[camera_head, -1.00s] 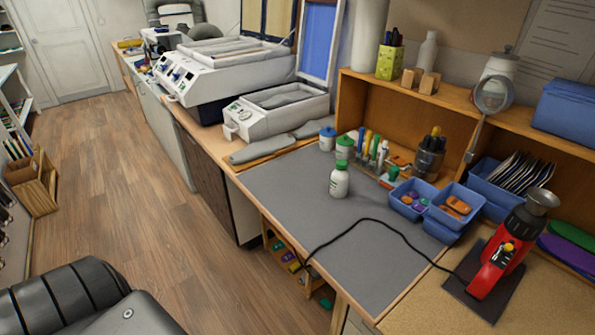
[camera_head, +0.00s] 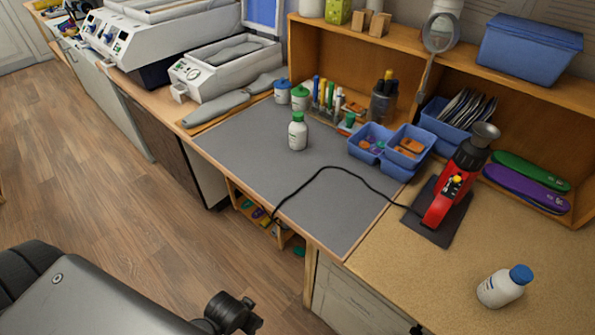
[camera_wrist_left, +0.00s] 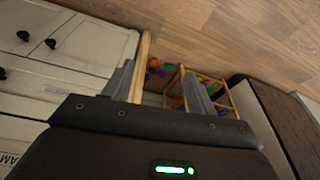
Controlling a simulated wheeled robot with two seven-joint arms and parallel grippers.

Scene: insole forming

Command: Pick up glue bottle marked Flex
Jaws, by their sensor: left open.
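A white bottle with a green cap (camera_head: 298,132) stands upright on the grey mat (camera_head: 260,165). A white bottle with a blue cap (camera_head: 501,287) is on the cork surface at the lower right. Behind the mat bottle are a green-capped container (camera_head: 300,98) and a blue-capped container (camera_head: 282,92). Their labels are too small to read, so I cannot tell which is Flex. My left gripper (camera_wrist_left: 160,85) is open and empty in the left wrist view, with cabinet fronts and floor beyond it. No bottle shows there. My right gripper is not in view.
A black cable crosses the mat to a red hot-air tool (camera_head: 460,185) on a dark pad. Blue bins (camera_head: 372,155), a pen holder and a wooden shelf stand behind. A small wooden rack (camera_head: 265,215) is below the bench edge. The front of the mat is mostly clear.

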